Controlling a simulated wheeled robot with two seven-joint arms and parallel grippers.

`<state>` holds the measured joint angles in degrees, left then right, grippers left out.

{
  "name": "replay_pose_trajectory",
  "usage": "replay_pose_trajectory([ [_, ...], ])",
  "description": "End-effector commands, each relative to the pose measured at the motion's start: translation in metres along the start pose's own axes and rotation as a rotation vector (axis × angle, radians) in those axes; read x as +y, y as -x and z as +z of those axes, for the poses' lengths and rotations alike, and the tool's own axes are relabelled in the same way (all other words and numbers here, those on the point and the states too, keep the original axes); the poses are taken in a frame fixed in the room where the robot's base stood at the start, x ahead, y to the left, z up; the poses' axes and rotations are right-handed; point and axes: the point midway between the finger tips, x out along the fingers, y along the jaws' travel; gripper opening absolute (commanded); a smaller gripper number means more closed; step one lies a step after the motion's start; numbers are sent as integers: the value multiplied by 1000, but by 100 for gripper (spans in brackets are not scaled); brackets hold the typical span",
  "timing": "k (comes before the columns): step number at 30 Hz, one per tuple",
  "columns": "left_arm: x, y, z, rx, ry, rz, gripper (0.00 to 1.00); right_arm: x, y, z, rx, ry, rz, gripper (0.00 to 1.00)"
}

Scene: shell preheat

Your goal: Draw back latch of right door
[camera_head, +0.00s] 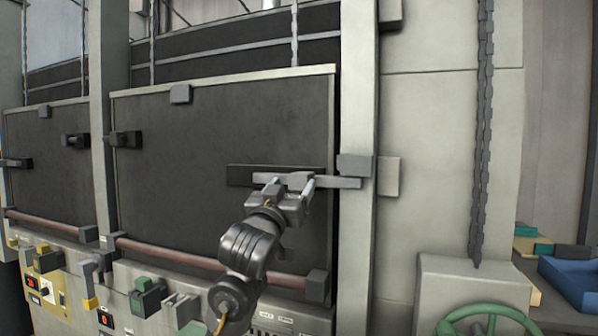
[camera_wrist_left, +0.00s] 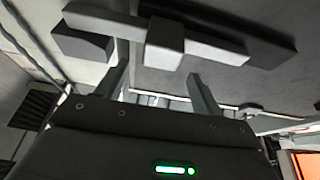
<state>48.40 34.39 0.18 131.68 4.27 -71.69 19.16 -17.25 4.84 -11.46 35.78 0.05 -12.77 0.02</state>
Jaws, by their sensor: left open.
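The right door (camera_head: 220,130) is a large dark panel with a pale frame. Its latch is a grey bar (camera_head: 338,182) on a dark backing plate (camera_head: 240,175), and it reaches right across the door edge to a grey keeper block (camera_head: 355,163) on the post. The bar also shows in the wrist view (camera_wrist_left: 107,22), with a block-like handle (camera_wrist_left: 164,42) on it. My left gripper (camera_head: 289,188) is open at the handle. In the wrist view its fingers (camera_wrist_left: 160,85) stand apart on either side below the handle; contact is unclear. My right gripper is out of view.
A reddish rail (camera_head: 190,257) runs below the door, with a control panel (camera_head: 50,290) at lower left. A pale post (camera_head: 358,90) stands right of the door. A green handwheel (camera_head: 485,320), hanging chain (camera_head: 481,150) and blue bin (camera_head: 570,280) are farther right.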

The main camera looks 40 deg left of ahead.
Motion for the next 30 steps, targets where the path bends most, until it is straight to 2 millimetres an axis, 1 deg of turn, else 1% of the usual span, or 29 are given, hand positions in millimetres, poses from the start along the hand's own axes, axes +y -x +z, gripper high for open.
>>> replay_pose_trajectory([
  [1, 0, -12, -2, -2, 1, -2, 67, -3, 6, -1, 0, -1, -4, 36],
  [3, 0, -24, -2, -2, 0, -1, 67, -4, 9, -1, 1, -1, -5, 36],
  [9, -1, -50, -1, -1, -1, -2, 67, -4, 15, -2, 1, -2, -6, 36],
  [14, 0, -59, 0, 0, 0, -1, 67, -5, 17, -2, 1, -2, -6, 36],
  [22, 0, -60, 0, 0, -1, 0, 67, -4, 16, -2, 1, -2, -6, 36],
  [23, 0, -60, 0, 0, -1, 0, 65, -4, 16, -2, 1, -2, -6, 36],
  [30, 0, -60, 0, 0, -1, 0, 33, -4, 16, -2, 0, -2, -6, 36],
])
